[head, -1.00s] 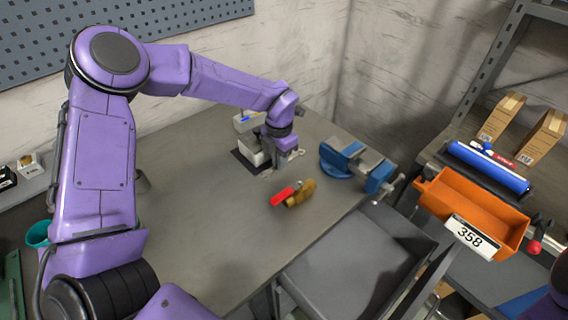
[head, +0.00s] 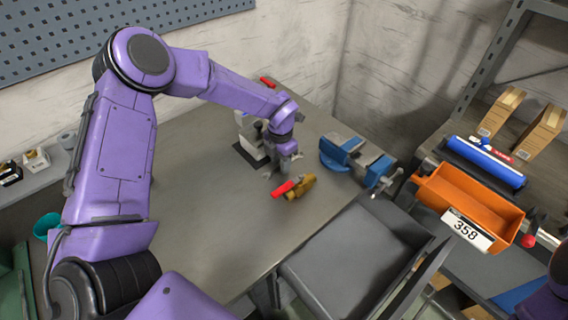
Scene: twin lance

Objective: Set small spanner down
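My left gripper (head: 284,165) points down low over the grey workbench (head: 210,215), between a white-and-grey device on a dark mat and a brass piece with a red handle. Small grey metal parts show at its fingertips, but I cannot tell fingers from a small spanner there. Whether the fingers are open or closed is too small to see. I cannot make out the small spanner clearly anywhere. My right gripper is out of view; only a bit of purple arm shows at the right edge.
The brass piece (head: 302,186) with its red handle (head: 283,188) lies just in front of the gripper. The white-and-grey device (head: 247,138) stands behind it. A blue vise (head: 336,152) sits at the bench's right edge. An orange bin (head: 466,201) is farther right. The bench's front is clear.

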